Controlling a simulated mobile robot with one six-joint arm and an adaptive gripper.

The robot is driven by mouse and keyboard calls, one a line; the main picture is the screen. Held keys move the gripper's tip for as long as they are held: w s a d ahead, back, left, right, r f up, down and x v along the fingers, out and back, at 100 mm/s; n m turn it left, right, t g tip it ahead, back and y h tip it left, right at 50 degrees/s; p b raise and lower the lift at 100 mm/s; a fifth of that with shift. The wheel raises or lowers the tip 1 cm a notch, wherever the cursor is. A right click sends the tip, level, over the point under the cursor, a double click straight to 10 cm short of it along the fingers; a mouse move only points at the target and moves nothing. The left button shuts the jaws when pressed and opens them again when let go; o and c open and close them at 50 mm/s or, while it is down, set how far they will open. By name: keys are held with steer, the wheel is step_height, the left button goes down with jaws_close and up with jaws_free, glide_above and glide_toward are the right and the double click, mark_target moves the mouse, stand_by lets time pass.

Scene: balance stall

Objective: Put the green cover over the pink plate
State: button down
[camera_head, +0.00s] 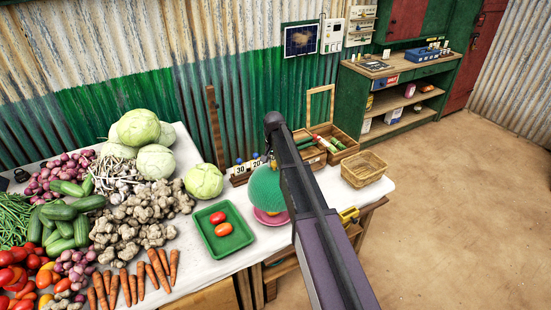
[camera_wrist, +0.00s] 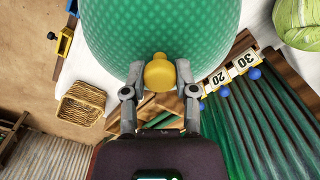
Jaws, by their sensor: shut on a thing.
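The green cover (camera_head: 265,188) is a mesh dome over the right part of the white table in the head view. In the wrist view the cover (camera_wrist: 160,30) fills the top, with its yellow knob (camera_wrist: 159,73) between my fingers. My gripper (camera_wrist: 160,70) is shut on this knob. The pink plate (camera_head: 270,218) shows as a rim just below the cover in the head view. My arm hides the cover's right side and part of the plate. I cannot tell whether the cover rests on the plate or hangs just above it.
A green tray (camera_head: 224,232) with two red tomatoes lies left of the plate. A wicker basket (camera_head: 364,169) and an open wooden box (camera_head: 330,143) stand to the right. Number cards (camera_head: 246,168) stand behind. Vegetables crowd the table's left.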

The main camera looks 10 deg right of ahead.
steer(key=shift+w, duration=0.25)
steer(key=shift+r, duration=0.1)
steer(key=shift+f, duration=0.3)
step_height(320, 180, down, 14)
steer(key=b, duration=1.4)
stand_by(1.1)
steer(key=shift+b, duration=0.3)
stand_by(0.4)
steer(key=shift+c, duration=1.5)
jaws_free()
